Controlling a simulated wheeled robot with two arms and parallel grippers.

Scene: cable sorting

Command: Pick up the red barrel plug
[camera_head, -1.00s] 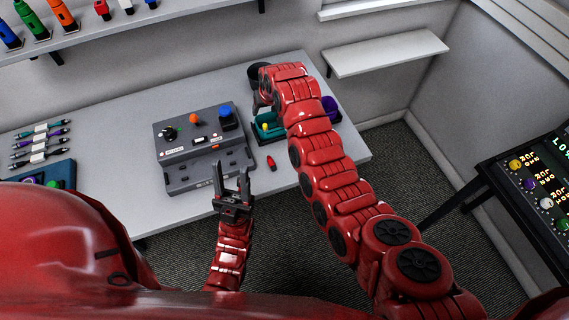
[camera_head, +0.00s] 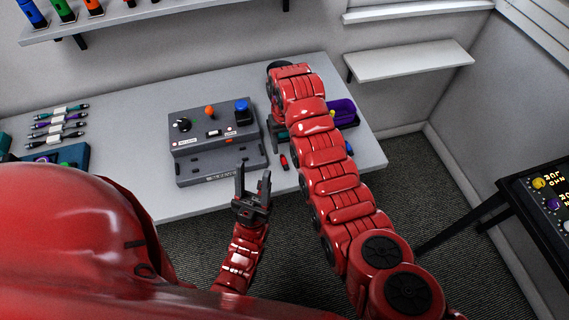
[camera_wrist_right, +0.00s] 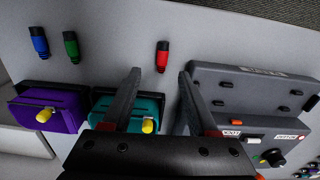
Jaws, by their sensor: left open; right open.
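The red barrel plug (camera_head: 284,161) lies on the table, just right of the grey control box, in the head view. In the right wrist view the red barrel plug (camera_wrist_right: 162,56) lies beyond the fingertips, roughly between their lines. My right gripper (camera_wrist_right: 160,75) is open and empty above the teal holder and beside the grey box; in the head view my right arm mostly hides it. My left gripper (camera_head: 254,182) is open and empty, in front of the grey box near the table's front edge.
The grey control box (camera_head: 218,165) stands beside the plug. In the wrist view a green plug (camera_wrist_right: 71,46), a blue plug (camera_wrist_right: 39,41), a purple holder (camera_wrist_right: 62,112) and a teal holder (camera_wrist_right: 150,108) are near. Several cables (camera_head: 58,124) lie at left.

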